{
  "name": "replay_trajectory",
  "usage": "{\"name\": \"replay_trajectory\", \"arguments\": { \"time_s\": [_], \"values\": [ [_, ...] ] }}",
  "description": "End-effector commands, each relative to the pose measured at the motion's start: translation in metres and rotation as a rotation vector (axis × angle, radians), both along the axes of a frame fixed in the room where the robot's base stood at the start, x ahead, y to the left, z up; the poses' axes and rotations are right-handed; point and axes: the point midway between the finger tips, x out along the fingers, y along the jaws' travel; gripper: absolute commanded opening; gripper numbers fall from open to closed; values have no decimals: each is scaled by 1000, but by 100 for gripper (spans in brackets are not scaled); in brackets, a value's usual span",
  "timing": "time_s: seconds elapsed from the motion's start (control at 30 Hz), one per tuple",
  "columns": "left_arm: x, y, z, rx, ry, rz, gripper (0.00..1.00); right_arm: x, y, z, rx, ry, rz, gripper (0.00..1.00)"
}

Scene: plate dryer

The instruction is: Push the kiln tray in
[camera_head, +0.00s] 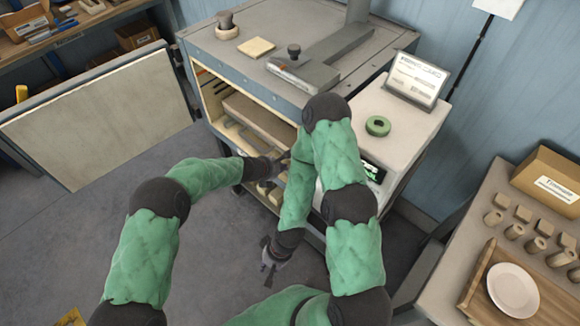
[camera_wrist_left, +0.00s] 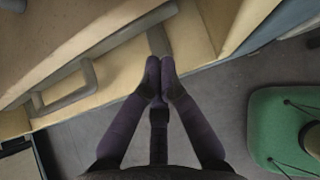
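The kiln (camera_head: 255,75) stands open at its front. Inside it a thick grey-brown slab, seemingly the kiln tray (camera_head: 258,118), lies in the opening; its right part is hidden by my arm. In the left wrist view a grey U-shaped handle (camera_wrist_left: 65,92) shows left of the fingers, against a cream surface. My left gripper (camera_head: 283,160) is at the lower right of the kiln opening. Its fingers (camera_wrist_left: 160,66) are together and empty, close to the front edge; contact cannot be told. My right gripper (camera_head: 269,262) hangs low in front of the kiln, its finger gap unclear.
The kiln door (camera_head: 100,115) is swung wide open at the left. A green ring (camera_head: 378,126) lies on the side cabinet. At the right a table carries a white plate (camera_head: 513,288) on a wooden tray. Floor in front of the kiln is free.

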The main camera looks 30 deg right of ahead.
Motion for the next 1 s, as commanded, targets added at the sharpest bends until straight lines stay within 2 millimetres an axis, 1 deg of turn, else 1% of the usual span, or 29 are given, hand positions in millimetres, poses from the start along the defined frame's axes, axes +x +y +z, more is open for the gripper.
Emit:
{"name": "replay_trajectory", "arguments": {
  "time_s": [0.03,0.3,0.5,0.73,0.93,1.0],
  "values": [
    [0,6,8,-1,-2,3,0,2,0,3,-1,-5,-2,24],
    [-10,34,37,-1,-1,4,0,2,0,10,-1,-4,-1,24],
    [-16,50,53,0,1,2,0,2,0,14,-1,-4,-1,24],
    [-19,57,58,1,1,1,0,2,0,16,-1,-4,-1,24],
    [-19,58,58,2,1,1,0,2,0,15,-1,-4,-1,24],
    [-19,63,54,15,-5,-6,0,2,0,15,-1,-4,-1,24]
  ]
}}
